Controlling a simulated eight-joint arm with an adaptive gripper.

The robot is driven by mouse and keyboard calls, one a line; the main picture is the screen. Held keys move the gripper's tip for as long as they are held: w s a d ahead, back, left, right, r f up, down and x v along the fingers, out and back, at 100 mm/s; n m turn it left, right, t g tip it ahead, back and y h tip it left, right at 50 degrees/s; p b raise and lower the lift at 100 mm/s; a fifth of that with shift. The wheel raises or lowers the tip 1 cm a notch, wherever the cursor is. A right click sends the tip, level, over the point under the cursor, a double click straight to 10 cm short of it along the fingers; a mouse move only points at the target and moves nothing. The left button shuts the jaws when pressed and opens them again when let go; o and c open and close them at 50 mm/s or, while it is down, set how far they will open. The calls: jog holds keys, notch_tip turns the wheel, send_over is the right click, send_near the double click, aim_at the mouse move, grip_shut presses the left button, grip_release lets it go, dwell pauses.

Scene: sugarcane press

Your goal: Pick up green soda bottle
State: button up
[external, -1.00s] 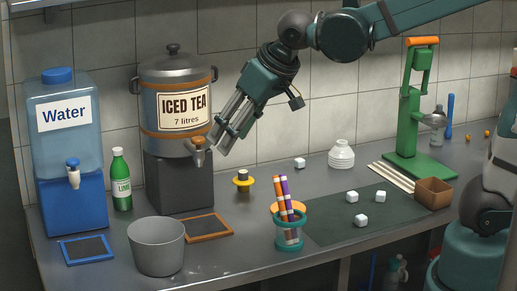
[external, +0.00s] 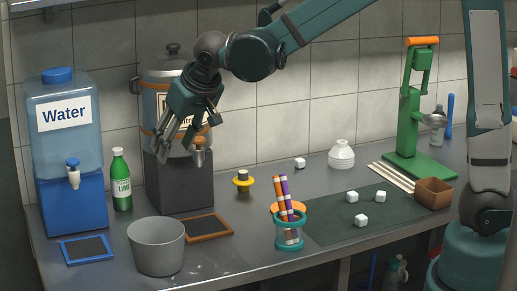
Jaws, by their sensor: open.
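The green soda bottle (external: 121,181) with a white cap and a "LIME" label stands upright on the counter. It is between the blue water dispenser and the iced tea urn's dark stand. My gripper (external: 161,155) is open and empty, pointing down in front of the iced tea urn. In the picture it is to the right of the bottle and a little above it, apart from it. The bottle is in full view.
The water dispenser (external: 69,135) and iced tea urn (external: 150,80) flank the bottle closely. A grey bucket (external: 157,247) and two small framed boards (external: 206,227) (external: 86,249) lie in front. A cup of striped straws (external: 289,232) stands to the right.

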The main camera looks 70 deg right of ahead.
aim_at(122, 173)
jog(key=w+d+f+m+h, duration=0.1)
jog(key=w+d+f, duration=0.1)
jog(key=w+f, duration=0.6)
jog(key=w+d+f+m+g, duration=0.1)
jog(key=w+d+f+m, duration=0.1)
jog(key=w+f, duration=0.7)
jog(key=shift+d+f+h, duration=0.4)
jog(key=shift+d+f, duration=0.3)
jog(key=shift+d, duration=0.05)
jog(key=shift+w, duration=0.1)
jog(key=w+d, duration=0.7)
jog(key=shift+w+d, duration=0.3)
jog(key=shift+d, duration=0.1)
jog(key=shift+w+d+b, duration=0.3)
jog(key=shift+w+d, duration=0.1)
jog(key=shift+w, duration=0.05)
jog(key=shift+b+x, duration=0.3)
jog(key=shift+x, duration=2.15)
jog(key=shift+a, duration=0.1)
